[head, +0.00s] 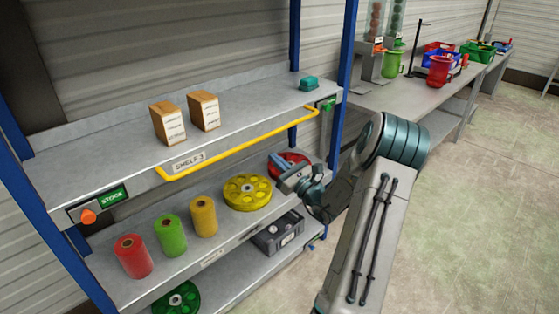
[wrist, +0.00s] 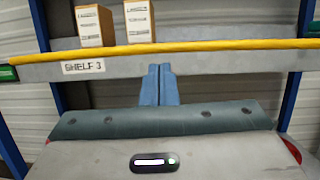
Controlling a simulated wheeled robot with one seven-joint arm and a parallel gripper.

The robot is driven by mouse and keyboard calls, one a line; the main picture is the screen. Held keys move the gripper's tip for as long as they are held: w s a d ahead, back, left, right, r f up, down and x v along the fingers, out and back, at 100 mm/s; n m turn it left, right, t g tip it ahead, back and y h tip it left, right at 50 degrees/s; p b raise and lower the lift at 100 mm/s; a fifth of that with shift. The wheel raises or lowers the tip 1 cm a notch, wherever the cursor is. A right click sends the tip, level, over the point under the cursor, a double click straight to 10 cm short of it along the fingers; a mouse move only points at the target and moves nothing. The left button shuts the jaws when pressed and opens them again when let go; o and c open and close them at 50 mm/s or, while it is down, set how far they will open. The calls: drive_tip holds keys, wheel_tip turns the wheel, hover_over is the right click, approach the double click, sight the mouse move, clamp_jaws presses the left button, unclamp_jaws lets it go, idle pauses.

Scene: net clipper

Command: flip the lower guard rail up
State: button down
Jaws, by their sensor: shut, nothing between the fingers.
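The yellow guard rail (head: 250,137) runs along the front edge of the shelf marked SHELF 3 (head: 188,162), its ends bent back toward the shelf. In the wrist view the rail (wrist: 215,46) crosses the whole picture as a level bar along the top of the shelf's front edge. My gripper (wrist: 158,70) is shut and empty, with its blue fingertips just below the rail, in front of the grey shelf edge. In the head view my gripper (head: 280,166) is small and low, below the right part of the rail. I cannot tell whether the fingertips touch the shelf edge.
Two cardboard boxes (head: 168,123) (head: 204,110) and a teal item (head: 309,83) stand on the shelf. Below are coloured rolls (head: 170,235), a yellow spool (head: 247,192), a red spool (head: 291,158) and a grey crate (head: 279,235). Blue posts (head: 345,60) frame the shelf. The floor at right is open.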

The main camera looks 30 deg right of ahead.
drive_tip(key=s+a+r+n+g+y, duration=0.1)
drive_tip(key=s+a+n+g+y, duration=0.15)
drive_tip(key=a+n+g, duration=0.4)
drive_tip(key=s+a+r+n+g+y, duration=0.1)
drive_tip(key=a+n+g+y, duration=0.2)
drive_tip(key=a, duration=0.7)
drive_tip(key=s+a+r+n+g+y, duration=0.1)
drive_tip(key=s+a+n+g+y, duration=0.15)
drive_tip(key=a+n+y, duration=0.4)
drive_tip(key=s+a+f+n+g+h, duration=0.1)
drive_tip(key=s+a+n+g+h, duration=0.35)
drive_tip(key=s, duration=0.35)
drive_tip(key=s+a+n+g+h, duration=0.4)
drive_tip(key=s+n+h, duration=0.1)
drive_tip(key=s, duration=0.2)
drive_tip(key=s+d+r+n+t+h, duration=0.2)
drive_tip(key=s+d+n+h, duration=0.3)
drive_tip(key=s+n+h, duration=0.2)
drive_tip(key=shift+r+n, duration=0.15)
drive_tip(key=shift+n, duration=0.3)
drive_tip(key=shift+t, duration=0.25)
